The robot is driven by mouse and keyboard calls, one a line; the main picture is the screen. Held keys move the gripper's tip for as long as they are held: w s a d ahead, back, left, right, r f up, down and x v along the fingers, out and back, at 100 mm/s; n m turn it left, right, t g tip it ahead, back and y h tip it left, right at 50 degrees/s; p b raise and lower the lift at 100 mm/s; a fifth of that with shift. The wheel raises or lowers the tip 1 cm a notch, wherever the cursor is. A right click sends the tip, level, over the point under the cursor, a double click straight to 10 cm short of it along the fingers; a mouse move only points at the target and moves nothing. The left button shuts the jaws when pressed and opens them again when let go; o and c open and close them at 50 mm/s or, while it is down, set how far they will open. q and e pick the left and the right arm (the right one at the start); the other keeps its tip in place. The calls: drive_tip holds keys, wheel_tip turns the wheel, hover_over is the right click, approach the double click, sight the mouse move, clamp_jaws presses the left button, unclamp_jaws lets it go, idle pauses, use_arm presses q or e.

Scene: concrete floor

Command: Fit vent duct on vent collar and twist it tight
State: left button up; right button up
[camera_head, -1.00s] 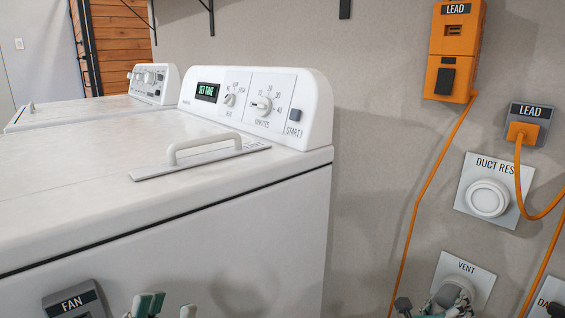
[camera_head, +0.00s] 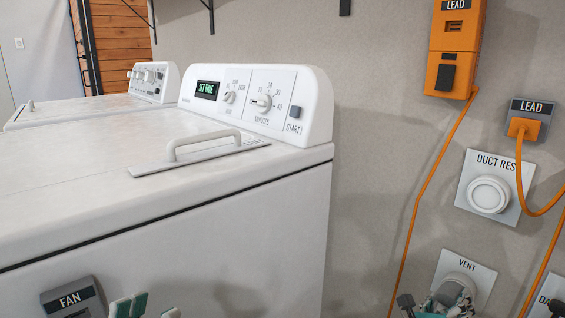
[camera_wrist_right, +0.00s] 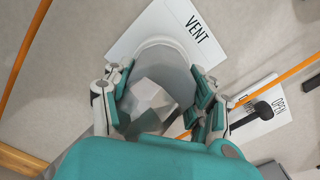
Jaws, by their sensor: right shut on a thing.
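The white VENT plate (camera_head: 480,277) is on the wall at lower right in the head view, and the plate also shows in the wrist view (camera_wrist_right: 150,30). A round grey vent duct end (camera_wrist_right: 172,62) lies against the plate, between the fingers of my right gripper (camera_wrist_right: 160,100). That gripper is shut on the vent duct, with a teal finger on each side. The collar behind it is hidden, so I cannot tell how far the duct is seated. My left gripper (camera_head: 143,308) shows only fingertips at the bottom edge, in front of the white machine.
The white machine (camera_head: 250,220) fills the left and middle. A DUCT REST plate (camera_head: 467,195) is above the vent. Orange cords (camera_head: 428,180) hang nearby. A black-handled lever (camera_wrist_right: 262,112) is right of the vent in the wrist view. A FAN box (camera_head: 72,299) is at lower left.

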drive_tip(key=shift+d+r, duration=0.15)
drive_tip(key=shift+r, duration=0.2)
drive_tip(key=o, duration=1.6)
drive_tip(key=shift+f, duration=0.2)
drive_tip(key=shift+c, duration=0.2)
drive_tip(key=shift+f, duration=0.1)
